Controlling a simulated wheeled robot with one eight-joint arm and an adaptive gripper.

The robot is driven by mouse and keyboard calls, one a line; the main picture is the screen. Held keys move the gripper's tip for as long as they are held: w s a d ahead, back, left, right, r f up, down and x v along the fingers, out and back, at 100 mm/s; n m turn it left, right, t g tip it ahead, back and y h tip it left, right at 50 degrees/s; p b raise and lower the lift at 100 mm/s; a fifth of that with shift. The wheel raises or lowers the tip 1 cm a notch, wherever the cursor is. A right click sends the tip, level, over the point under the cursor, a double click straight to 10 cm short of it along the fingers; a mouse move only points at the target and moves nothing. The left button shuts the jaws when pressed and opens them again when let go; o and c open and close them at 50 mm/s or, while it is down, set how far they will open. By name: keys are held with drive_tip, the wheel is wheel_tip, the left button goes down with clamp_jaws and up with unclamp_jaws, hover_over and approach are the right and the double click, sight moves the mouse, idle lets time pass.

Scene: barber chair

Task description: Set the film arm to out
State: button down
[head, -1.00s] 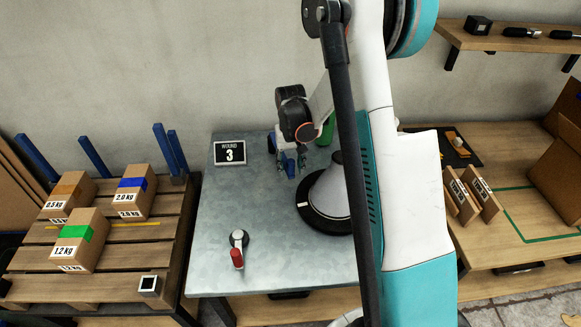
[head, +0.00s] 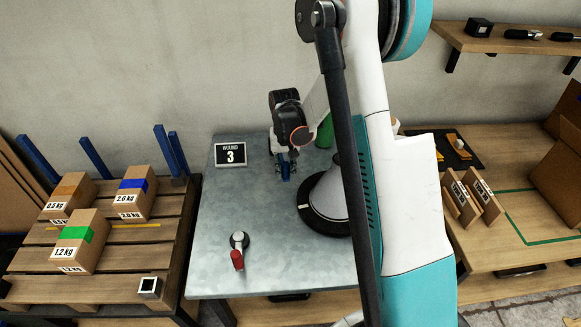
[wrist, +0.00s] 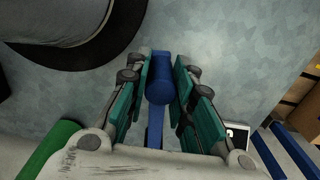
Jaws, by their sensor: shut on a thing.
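The film arm appears to be the blue bar with an upright round blue post (wrist: 159,91) seen in the wrist view. In the head view a bit of its blue (head: 287,172) shows below my gripper. My gripper (head: 286,168) is over the back of the metal table, left of the cone. In the wrist view the teal fingers of my gripper (wrist: 160,75) stand on both sides of the post, shut on it. Where the bar joins its base is hidden.
A grey cone on a black round base (head: 328,198) stands close right of my gripper. A green object (head: 325,132) stands behind. Boxes sit on a pallet (head: 100,235) at left.

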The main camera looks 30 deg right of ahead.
drive_tip(key=w+a+m, duration=0.4)
drive_tip(key=w+a, duration=0.2)
drive_tip(key=a, duration=0.4)
drive_tip(key=shift+a+m, duration=0.15)
drive_tip(key=shift+m, duration=0.25)
drive_tip(key=c, duration=1.4)
unclamp_jaws()
drive_tip(key=shift+w, duration=0.1)
drive_tip(key=shift+o, duration=0.2)
wheel_tip(320, 180, up, 12)
